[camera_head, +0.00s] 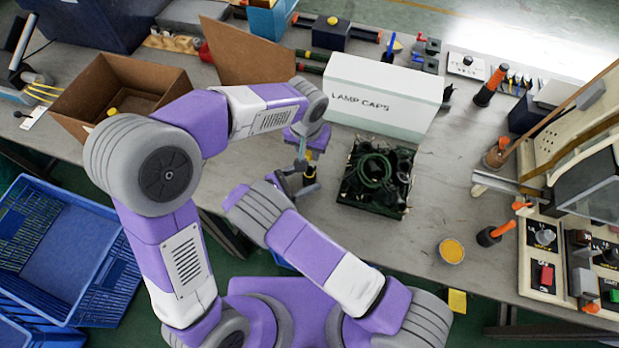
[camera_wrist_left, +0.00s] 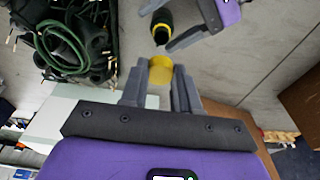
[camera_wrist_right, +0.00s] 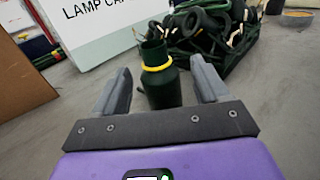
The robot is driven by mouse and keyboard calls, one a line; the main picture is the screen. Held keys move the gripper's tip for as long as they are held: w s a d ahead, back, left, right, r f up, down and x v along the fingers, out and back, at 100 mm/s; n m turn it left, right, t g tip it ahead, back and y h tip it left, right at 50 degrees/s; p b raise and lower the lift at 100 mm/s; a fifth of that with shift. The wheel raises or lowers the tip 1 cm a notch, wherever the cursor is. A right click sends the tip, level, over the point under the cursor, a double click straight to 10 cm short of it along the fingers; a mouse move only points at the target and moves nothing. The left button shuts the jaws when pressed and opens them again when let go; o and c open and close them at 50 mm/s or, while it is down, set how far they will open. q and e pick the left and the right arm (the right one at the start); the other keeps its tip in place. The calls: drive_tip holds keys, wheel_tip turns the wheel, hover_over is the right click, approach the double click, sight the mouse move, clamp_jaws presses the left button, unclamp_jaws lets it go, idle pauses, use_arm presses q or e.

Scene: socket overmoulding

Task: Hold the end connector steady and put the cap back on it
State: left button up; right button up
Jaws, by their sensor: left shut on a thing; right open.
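The end connector (camera_wrist_right: 160,80) is a dark green cylinder with a yellow ring, upright between the spread fingers of my right gripper (camera_wrist_right: 160,90) in the right wrist view. Gaps show beside it, and my right gripper is open. The connector also shows in the left wrist view (camera_wrist_left: 163,27), near the right gripper's fingers. My left gripper (camera_wrist_left: 159,78) is shut on the yellow cap (camera_wrist_left: 160,70), which is apart from the connector in that view. In the head view the two grippers meet near the table's front edge, and my left wrist partly hides them.
A green crate (camera_head: 372,208) of dark cables and connectors stands just right of the grippers, with the white lamp caps box (camera_head: 383,98) behind. An open cardboard box (camera_head: 75,88) is at left. A yellow-filled bowl (camera_head: 451,251) stands at right. The table between bowl and crate is mostly clear.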

drive_tip(key=shift+x, duration=1.55)
clamp_jaws()
use_arm(q)
hover_over(310, 169)
drive_tip(key=shift+s+a+f, duration=0.1)
drive_tip(key=shift+s+f, duration=0.1)
drive_tip(key=shift+f, duration=1.1)
drive_tip(key=shift+s+a+f, duration=0.1)
drive_tip(key=shift+s+f, duration=0.05)
drive_tip(key=shift+f, duration=1.1)
